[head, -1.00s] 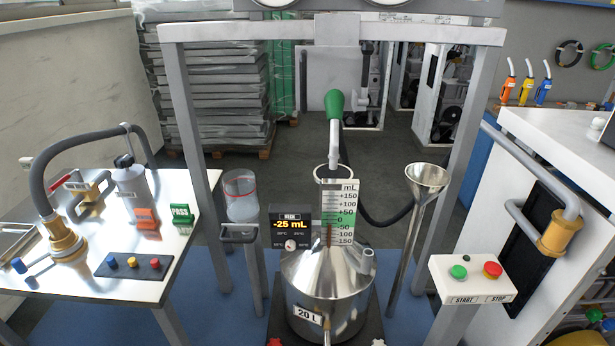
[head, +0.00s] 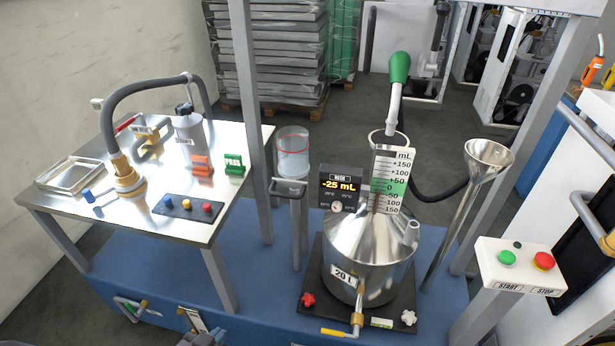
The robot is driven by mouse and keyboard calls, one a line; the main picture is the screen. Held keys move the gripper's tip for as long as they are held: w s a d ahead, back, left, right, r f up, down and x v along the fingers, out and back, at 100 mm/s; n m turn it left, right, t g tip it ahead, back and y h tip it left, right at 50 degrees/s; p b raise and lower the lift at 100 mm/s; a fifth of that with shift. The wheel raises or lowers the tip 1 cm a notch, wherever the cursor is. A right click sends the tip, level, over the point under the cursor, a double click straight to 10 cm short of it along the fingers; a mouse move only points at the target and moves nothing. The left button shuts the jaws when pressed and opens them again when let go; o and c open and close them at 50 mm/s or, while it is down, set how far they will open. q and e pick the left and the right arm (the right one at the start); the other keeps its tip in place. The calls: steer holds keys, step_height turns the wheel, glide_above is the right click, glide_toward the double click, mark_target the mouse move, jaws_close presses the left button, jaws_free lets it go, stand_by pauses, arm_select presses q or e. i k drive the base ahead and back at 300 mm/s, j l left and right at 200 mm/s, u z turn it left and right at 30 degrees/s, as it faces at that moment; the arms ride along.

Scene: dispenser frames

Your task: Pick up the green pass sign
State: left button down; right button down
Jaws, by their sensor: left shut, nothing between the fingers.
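The green PASS sign (head: 234,165) stands upright on the right edge of the steel side table (head: 75,205). An orange sign (head: 200,165) stands just left of it, in front of a grey cylinder (head: 188,133). Only a small dark grey part of my left gripper (head: 203,338) shows at the bottom edge, low in front of the table and well apart from the sign. It is shut and empty; its fingertips are hard to make out. My right gripper is out of view.
A frame post (head: 247,90) rises close to the right of the sign. A hose with a brass nozzle (head: 127,178) and a button strip (head: 187,207) are on the table. A steel measuring can (head: 370,250) stands right, with a clear cylinder (head: 293,152) between.

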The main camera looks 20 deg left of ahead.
mark_target(233, 163)
steer(key=j+u, duration=0.4)
steer(key=j, duration=0.25)
steer(key=j+u, duration=0.4)
steer(key=j, duration=0.25)
steer(key=i+j+u, duration=0.15)
steer(key=j+u, duration=0.25)
steer(key=j, duration=0.25)
